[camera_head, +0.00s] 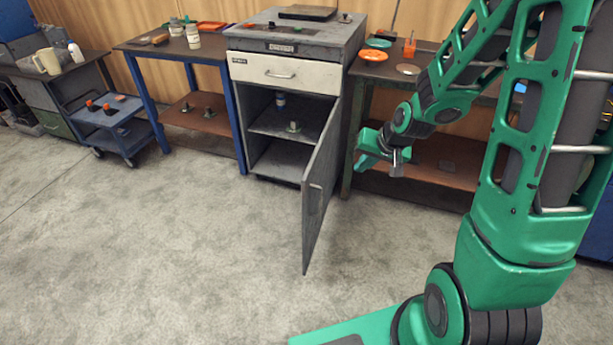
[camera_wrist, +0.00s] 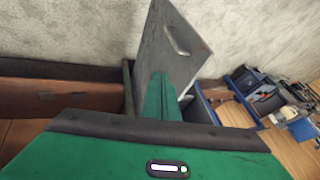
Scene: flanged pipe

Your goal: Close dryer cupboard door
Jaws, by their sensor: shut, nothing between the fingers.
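The dryer cupboard (camera_head: 260,75) is a grey cabinet with a white drawer. Its grey door (camera_head: 322,185) is hinged on the right and stands wide open toward the room.
A workbench with a brown lower shelf (camera_head: 440,160) stands right of the cupboard, behind my gripper. A blue-framed table (camera_head: 190,90) is on the left, with a blue trolley (camera_head: 110,115) beyond. The grey floor (camera_head: 180,250) in front of the door is clear.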

